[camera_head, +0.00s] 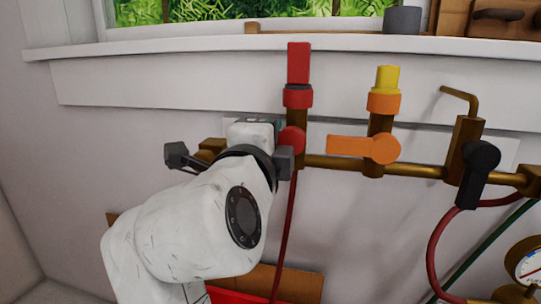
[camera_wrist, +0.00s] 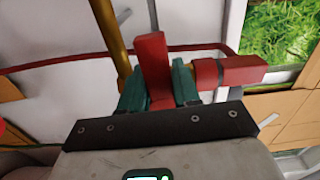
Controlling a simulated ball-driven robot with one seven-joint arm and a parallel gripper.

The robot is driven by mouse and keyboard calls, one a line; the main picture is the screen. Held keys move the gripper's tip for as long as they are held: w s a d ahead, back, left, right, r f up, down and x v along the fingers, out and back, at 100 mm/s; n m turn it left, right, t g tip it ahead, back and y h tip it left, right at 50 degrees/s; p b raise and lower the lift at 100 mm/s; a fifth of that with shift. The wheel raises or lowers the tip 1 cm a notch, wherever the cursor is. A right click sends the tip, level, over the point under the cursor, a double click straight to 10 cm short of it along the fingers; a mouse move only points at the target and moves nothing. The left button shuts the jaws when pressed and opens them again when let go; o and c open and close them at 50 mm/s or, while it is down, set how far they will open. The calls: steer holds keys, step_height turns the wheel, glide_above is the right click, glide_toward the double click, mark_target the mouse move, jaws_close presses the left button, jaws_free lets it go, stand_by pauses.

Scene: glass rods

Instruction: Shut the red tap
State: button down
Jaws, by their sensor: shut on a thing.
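The red tap shows in the head view by its round red hub (camera_head: 292,139), below a red collar and an upright red hose end (camera_head: 298,64). My wrist and gripper hide its handle there. In the wrist view the red handle (camera_wrist: 152,55) sits between the two teal fingers of my gripper (camera_wrist: 157,84), which is shut on it. The handle lies crosswise to the red collar and hose end (camera_wrist: 230,71), which point right in that view. It runs roughly alongside the brass pipe (camera_wrist: 110,45).
Right of the red tap, an orange tap (camera_head: 362,147) with its handle pointing left and a black tap (camera_head: 478,172) sit on the same brass pipe (camera_head: 416,170). A gauge (camera_head: 528,266) is at lower right. A window sill (camera_head: 200,46) runs above. A thin red hose hangs below the red tap.

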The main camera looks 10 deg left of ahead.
steer(key=shift+m, duration=0.3)
steer(key=c, duration=0.9)
jaws_free()
steer(key=s+p, duration=0.2)
steer(key=s, duration=0.8)
steer(key=shift+s+a, duration=0.15)
steer(key=shift+s, duration=0.2)
